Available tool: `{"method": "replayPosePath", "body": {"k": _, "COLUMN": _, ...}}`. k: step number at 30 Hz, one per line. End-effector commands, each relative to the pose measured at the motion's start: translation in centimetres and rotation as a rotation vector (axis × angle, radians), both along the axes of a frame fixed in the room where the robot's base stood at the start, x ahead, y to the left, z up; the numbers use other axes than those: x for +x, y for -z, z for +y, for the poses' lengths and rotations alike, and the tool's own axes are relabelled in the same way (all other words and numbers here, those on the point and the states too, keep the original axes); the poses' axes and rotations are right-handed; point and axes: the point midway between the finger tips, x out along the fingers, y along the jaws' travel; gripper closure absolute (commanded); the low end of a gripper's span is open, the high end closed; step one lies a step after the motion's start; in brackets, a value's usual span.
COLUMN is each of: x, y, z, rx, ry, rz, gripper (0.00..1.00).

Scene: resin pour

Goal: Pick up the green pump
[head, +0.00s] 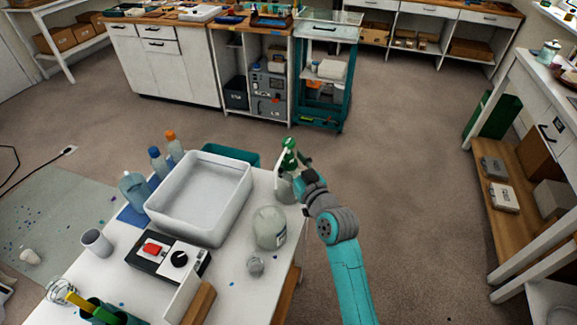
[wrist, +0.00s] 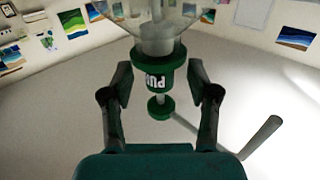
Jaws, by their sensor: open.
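The green pump (head: 289,152) tops a clear bottle (head: 285,189) standing at the right far corner of the white table. In the wrist view, the pump's green collar (wrist: 158,78) with white lettering appears upside down, below the clear bottle body (wrist: 157,18). My gripper (head: 297,170) is at the pump from the right. In the wrist view its two dark fingers stand on either side of the collar, open. A gap shows on both sides of the collar. The bottle is partly hidden behind my gripper in the head view.
A white tub (head: 200,195) fills the table's middle. A scale (head: 168,258) sits in front. Several bottles stand at the left. The floor right of the table is clear.

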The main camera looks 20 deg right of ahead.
Motion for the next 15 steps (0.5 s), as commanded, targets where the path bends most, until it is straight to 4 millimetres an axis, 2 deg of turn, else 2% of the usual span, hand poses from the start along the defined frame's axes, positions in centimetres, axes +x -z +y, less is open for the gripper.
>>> {"method": "replayPosePath", "body": {"k": 4, "x": 1.36, "y": -0.04, "z": 0.18, "rx": 0.001, "ry": 0.000, "rz": -0.001, "gripper": 0.40}}
{"method": "replayPosePath", "body": {"k": 12, "x": 1.58, "y": 0.03, "z": 0.19, "rx": 0.000, "ry": 0.001, "rz": 0.000, "gripper": 0.40}}
{"method": "replayPosePath", "body": {"k": 13, "x": 1.57, "y": 0.03, "z": 0.19, "rx": 0.000, "ry": 0.001, "rz": 0.000, "gripper": 0.45}}
{"method": "replayPosePath", "body": {"k": 15, "x": 1.57, "y": 0.03, "z": 0.19, "rx": 0.000, "ry": 0.001, "rz": 0.000, "gripper": 0.62}}
